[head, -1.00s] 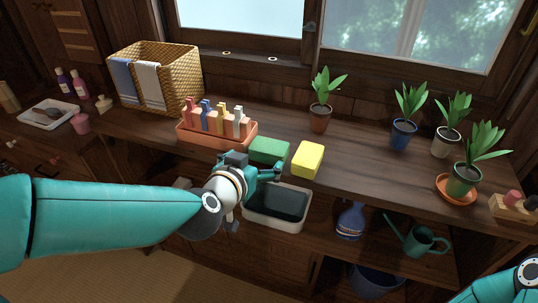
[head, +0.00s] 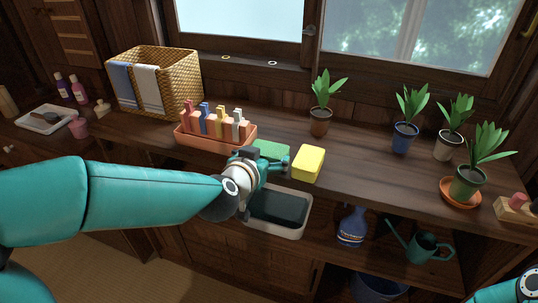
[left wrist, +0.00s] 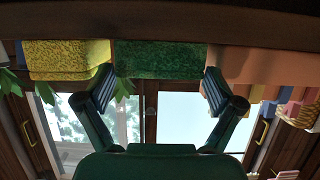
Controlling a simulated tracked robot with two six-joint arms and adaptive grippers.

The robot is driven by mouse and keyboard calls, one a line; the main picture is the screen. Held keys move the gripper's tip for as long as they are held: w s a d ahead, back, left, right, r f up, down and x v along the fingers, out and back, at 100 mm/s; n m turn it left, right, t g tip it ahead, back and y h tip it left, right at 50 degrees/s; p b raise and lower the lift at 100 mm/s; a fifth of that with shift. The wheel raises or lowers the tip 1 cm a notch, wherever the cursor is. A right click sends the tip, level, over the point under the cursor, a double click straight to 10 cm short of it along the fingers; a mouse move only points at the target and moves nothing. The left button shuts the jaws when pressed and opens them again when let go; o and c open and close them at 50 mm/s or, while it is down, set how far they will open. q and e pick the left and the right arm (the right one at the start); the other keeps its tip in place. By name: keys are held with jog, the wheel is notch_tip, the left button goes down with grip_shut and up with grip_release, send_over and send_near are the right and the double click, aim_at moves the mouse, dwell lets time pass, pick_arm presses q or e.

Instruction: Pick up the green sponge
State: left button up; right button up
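The green sponge (head: 270,150) lies on the wooden counter between the orange rack and the yellow sponge (head: 308,164). My left gripper (head: 267,161) is at its near side and hides part of it. In the left wrist view, which is upside down, the green sponge (left wrist: 158,59) lies between the two spread fingers of my left gripper (left wrist: 160,88). The fingers are open, with the tips close to its two sides; I cannot tell whether they touch. The yellow sponge (left wrist: 66,60) is right beside one fingertip.
The orange rack (head: 214,142) with several upright pieces stands close left of the green sponge. A grey tub (head: 278,212) sits below the counter edge. Potted plants (head: 321,112) stand to the right. A wicker basket (head: 181,78) stands at the back left.

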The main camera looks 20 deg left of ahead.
pick_arm(q)
jog(key=shift+c, duration=0.3)
notch_tip(320, 180, up, 20)
jog(key=p, duration=1.4)
